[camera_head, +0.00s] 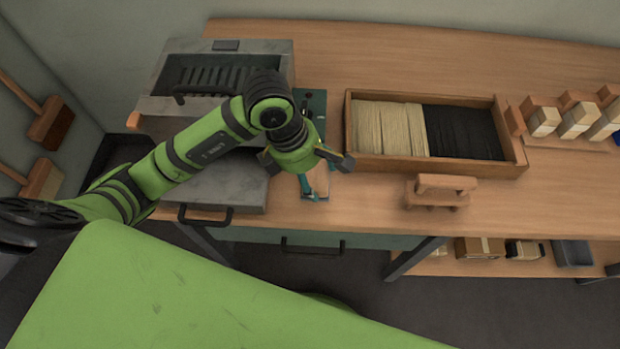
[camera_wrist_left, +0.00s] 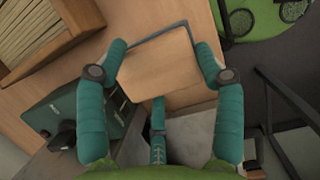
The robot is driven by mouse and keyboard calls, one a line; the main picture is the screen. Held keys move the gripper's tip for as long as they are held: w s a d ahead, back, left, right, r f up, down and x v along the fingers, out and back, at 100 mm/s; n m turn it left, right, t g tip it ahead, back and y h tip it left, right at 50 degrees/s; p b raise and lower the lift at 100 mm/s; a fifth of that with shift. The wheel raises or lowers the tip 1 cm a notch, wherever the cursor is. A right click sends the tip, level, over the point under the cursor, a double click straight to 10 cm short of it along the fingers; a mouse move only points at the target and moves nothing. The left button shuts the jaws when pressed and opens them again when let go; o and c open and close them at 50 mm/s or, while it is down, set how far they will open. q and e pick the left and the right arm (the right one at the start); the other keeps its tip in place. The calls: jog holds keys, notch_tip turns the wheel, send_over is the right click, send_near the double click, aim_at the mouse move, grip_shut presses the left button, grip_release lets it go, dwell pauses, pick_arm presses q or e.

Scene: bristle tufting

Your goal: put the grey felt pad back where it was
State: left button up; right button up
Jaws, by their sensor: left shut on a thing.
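My left gripper (camera_head: 316,190) is low over the front part of the workbench, left of the bristle tray. In the left wrist view its teal fingers (camera_wrist_left: 160,58) close on both sides of a wood-coloured block with a dark grey edge (camera_wrist_left: 158,72). My right gripper is not in view.
A wooden tray (camera_head: 436,168) holds pale and black bristles. A wooden handled block (camera_head: 438,190) stands in front of it. A grey metal unit (camera_head: 270,50) stands on the left. Several wooden blocks (camera_head: 545,122) line the right. Bare bench (camera_head: 365,205) lies right of my gripper.

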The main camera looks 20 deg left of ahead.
aim_at(310, 182)
pick_arm(q)
jog(key=shift+a+f, duration=0.2)
jog(key=shift+a, duration=0.05)
notch_tip(310, 182, down, 3)
jog(key=shift+f+p, duration=0.1)
jog(key=shift+p, duration=0.3)
jog(key=shift+f, duration=0.35)
jog(key=shift+f, duration=0.15)
jog(key=o, duration=1.1)
